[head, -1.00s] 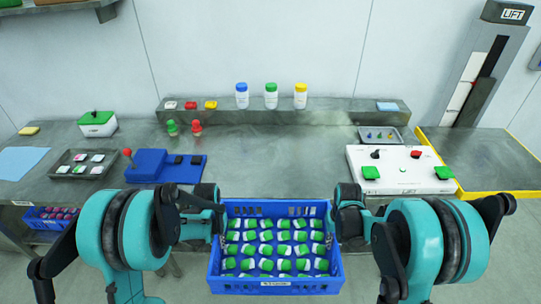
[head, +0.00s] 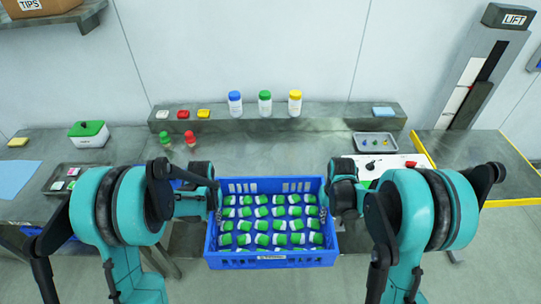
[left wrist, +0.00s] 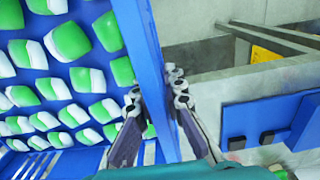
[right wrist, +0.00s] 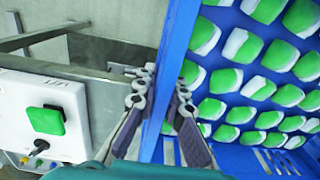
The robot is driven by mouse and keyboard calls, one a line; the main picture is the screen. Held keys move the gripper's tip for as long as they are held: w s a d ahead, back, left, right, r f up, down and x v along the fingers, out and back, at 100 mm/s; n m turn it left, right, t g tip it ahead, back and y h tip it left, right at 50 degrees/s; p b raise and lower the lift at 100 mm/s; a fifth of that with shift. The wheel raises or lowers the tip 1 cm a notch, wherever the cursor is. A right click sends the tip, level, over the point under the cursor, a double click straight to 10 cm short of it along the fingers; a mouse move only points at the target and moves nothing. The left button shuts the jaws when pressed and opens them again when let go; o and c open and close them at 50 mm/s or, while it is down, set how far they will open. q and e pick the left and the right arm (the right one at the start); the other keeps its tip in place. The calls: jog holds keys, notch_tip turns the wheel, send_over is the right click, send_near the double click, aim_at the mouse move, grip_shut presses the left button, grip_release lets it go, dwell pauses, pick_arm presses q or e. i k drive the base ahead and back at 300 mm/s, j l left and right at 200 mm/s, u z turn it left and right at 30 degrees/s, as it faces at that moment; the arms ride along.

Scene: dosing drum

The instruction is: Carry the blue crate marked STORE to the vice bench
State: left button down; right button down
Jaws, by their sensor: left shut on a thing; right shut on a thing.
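The blue crate (head: 272,262) is in front of the bench, filled with rows of white containers with green lids. A small label is on its front, too small to read. My left gripper (head: 215,208) is shut on the crate's left wall; the left wrist view shows the fingers (left wrist: 155,92) on either side of that wall. My right gripper (head: 333,203) is shut on the right wall, and its fingers (right wrist: 160,92) straddle it in the right wrist view. The crate looks level. I cannot tell any bench here as the vice bench.
A grey bench (head: 270,148) spans the view ahead. On its back ledge stand bottles with blue, green and yellow caps (head: 265,104). A grey tray (head: 376,142) and a white panel (head: 413,160) are at right, near a yellow-edged surface (head: 480,147) and a LIFT column (head: 480,75).

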aim_at(270, 168)
jog(key=i, duration=1.1)
